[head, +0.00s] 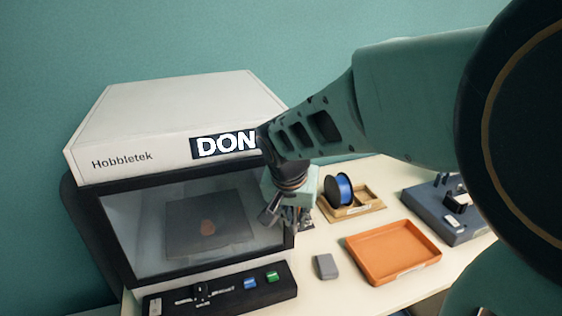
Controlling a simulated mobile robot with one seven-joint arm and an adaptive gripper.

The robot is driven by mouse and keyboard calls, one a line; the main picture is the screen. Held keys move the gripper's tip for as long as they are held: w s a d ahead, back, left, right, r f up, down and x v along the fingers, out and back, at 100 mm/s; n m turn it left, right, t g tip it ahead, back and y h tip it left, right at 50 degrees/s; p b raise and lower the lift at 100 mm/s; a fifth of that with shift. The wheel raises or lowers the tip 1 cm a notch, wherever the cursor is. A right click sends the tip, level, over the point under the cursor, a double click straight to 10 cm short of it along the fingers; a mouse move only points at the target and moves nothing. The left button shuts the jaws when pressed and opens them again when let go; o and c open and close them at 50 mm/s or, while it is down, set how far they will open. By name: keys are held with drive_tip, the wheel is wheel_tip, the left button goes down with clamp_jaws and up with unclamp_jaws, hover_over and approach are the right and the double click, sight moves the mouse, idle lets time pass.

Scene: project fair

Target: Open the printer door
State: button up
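The printer (180,112) is a white-topped box marked "Hobbletek" at the left of the head view. Its display (222,145) shows "DON", with the right end hidden by my arm. The printer door (150,235) is a dark-framed clear panel on the front and looks closed. My gripper (284,222) points down at the door's right edge. Its fingers are small and partly overlapped, so I cannot tell their opening or whether they touch the door. No handle is clearly visible.
A control panel (225,300) with blue and green buttons sits below the door. A grey block (326,266), an orange tray (421,262), a blue spool (340,191) in a wooden holder (374,204) and a dark blue device (440,220) stand on the pale table to the right.

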drive_tip(key=shift+f, duration=0.1)
clamp_jaws()
idle(0.3)
drive_tip(key=shift+s, duration=0.15)
